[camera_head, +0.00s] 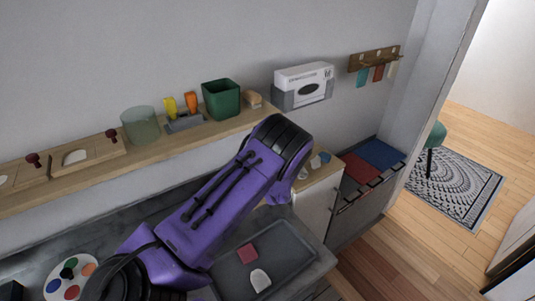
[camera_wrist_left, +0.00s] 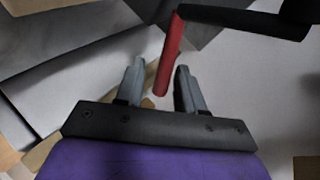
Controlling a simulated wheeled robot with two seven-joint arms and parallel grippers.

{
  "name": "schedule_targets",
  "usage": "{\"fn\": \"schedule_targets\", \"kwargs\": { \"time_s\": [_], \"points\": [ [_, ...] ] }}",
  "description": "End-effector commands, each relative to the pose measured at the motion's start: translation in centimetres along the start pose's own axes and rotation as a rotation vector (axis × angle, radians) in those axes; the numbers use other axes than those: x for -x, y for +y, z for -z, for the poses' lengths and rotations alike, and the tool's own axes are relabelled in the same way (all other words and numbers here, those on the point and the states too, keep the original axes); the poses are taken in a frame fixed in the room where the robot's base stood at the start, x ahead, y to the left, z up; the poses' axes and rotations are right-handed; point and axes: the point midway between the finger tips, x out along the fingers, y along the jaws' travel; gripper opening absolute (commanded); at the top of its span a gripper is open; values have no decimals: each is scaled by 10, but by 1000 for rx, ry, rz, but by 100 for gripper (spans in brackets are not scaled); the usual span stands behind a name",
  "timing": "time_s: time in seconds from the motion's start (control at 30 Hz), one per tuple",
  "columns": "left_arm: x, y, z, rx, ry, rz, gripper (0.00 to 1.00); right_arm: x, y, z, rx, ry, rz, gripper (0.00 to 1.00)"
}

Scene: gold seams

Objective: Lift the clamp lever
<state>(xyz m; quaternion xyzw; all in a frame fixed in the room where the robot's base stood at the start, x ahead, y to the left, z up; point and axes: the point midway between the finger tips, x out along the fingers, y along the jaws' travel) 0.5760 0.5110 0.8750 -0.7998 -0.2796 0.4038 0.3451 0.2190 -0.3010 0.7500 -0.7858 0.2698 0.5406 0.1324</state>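In the left wrist view, a lever with a red grip (camera_wrist_left: 169,58) hangs from a black bar (camera_wrist_left: 240,18) that runs in from the upper right. My left gripper (camera_wrist_left: 160,88) is open, with its two grey fingers apart. The lower end of the red grip shows between the fingers; I cannot tell whether it touches either one. In the head view, my purple left arm crosses the middle of the picture, and its gripper and the lever cannot be made out there. My right gripper is in neither view.
A wooden shelf (camera_head: 190,138) along the wall carries a glass jar (camera_head: 141,125), a green bin (camera_head: 221,99) and boards with dark red knobs. Below, a grey tray (camera_head: 290,262) holds a red piece and a white piece. A round palette (camera_head: 70,278) lies at the lower left.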

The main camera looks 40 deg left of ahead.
Motion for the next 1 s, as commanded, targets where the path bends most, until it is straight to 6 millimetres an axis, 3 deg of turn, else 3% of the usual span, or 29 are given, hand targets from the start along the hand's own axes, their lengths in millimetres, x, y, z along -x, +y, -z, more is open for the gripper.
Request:
{"fn": "schedule_targets", "kwargs": {
  "time_s": [0.17, 0.4, 0.53, 1.0],
  "points": [
    [20, 2, 1, -1, 3, -1, 38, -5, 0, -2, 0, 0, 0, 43],
    [77, 1, 0, -1, 2, 0, 38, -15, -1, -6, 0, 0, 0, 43],
    [97, 0, -1, 0, 0, 0, 38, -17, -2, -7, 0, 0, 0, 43],
    [104, 0, -1, 0, -1, -1, 38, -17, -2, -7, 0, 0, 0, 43]
  ]
}}
